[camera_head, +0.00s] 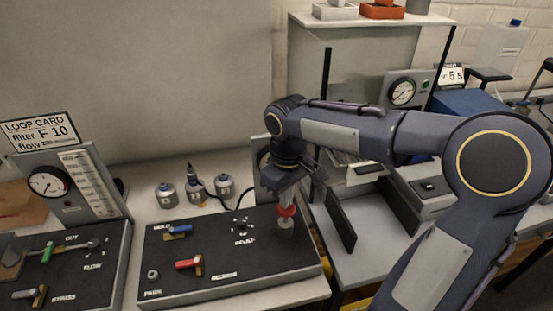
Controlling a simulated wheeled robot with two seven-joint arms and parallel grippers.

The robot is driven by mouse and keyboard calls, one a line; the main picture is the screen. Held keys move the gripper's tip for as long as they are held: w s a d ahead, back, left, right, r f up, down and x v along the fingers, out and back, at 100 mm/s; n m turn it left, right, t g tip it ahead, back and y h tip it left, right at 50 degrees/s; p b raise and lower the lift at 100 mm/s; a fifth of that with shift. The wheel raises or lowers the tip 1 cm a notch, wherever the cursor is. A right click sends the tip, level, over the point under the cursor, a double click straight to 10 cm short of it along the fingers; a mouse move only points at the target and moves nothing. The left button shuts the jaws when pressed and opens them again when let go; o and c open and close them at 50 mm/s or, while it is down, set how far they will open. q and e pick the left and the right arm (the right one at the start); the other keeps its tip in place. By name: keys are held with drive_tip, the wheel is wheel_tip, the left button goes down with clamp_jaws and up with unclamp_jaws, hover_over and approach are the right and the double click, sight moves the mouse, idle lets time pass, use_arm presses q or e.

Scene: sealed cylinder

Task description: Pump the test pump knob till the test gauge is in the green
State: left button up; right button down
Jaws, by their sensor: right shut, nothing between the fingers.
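The red pump knob (287,210) stands on a pale metal stem (285,228) at the right end of the middle black panel (220,276). My right gripper (288,198) is shut, pointing down directly over the knob. Whether its fingertips touch the knob I cannot tell. A grey gauge housing (260,142) stands behind that panel. My right wrist covers most of its dial, so the needle and any green band cannot be read. My left gripper is not in view.
The middle panel also carries a blue lever (179,230) and a red lever (189,264). Several small canisters (195,193) stand behind it. A left panel holds another gauge (47,184). A round gauge (403,92) and a dark upright plate (340,221) are at the right.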

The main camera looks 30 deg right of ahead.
idle(0.5)
drive_tip(key=shift+f+b, duration=1.25)
drive_tip(key=shift+f, duration=0.5)
drive_tip(key=shift+r, duration=0.15)
wheel_tip(320, 180, up, 3)
drive_tip(key=p, duration=0.3)
drive_tip(key=shift+r, duration=0.15)
